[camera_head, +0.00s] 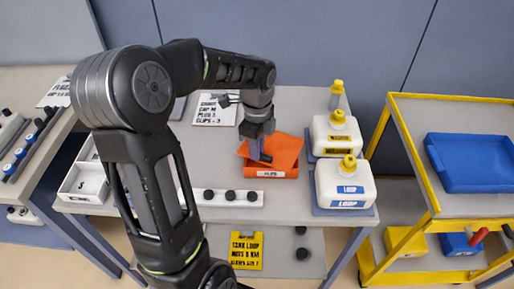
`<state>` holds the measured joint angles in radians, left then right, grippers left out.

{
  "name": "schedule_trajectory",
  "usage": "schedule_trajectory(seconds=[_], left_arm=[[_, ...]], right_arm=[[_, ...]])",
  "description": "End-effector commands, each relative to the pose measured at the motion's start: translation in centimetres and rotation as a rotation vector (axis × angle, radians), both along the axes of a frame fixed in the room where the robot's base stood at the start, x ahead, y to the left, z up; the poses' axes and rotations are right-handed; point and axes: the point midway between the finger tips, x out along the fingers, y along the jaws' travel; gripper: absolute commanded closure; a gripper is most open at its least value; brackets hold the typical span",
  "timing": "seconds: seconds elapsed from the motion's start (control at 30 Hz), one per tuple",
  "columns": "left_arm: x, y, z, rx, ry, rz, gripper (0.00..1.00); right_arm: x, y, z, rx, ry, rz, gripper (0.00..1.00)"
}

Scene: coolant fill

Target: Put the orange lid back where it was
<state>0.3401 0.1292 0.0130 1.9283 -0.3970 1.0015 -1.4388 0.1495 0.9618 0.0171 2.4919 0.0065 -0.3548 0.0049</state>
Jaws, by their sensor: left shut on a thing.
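The orange lid (287,148) is a flat orange plate above an orange bin (279,168) on the middle table. The bin has a white label on its front. The lid looks turned relative to the bin and covers most of its top; whether it rests on the rim or hangs just above, I cannot tell. My left gripper (258,157) points down from above and is shut on the lid near its left part. The arm and gripper hide part of the lid's left side. My right gripper is not in view.
Two white jugs with yellow caps, one with a blue label (345,186) and one behind (337,134), stand right of the bin. A white strip with black knobs (219,198) lies in front. A yellow cart (440,215) with a blue tray (470,163) stands at right.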

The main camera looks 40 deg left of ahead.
Motion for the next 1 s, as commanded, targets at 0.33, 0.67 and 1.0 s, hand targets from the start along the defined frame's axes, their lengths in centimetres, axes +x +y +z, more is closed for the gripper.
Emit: schedule_trajectory(seconds=[0.33,0.67,1.0], left_arm=[[-0.01,-0.02,-0.93,0.000,0.000,-0.001,1.00],[-0.01,-0.01,-0.89,0.000,0.001,0.000,0.64],[0.00,-0.01,-0.43,0.000,0.000,0.000,0.64]], right_arm=[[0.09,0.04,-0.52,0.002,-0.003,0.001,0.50],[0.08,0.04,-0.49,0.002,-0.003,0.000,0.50],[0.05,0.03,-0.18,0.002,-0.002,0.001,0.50]])
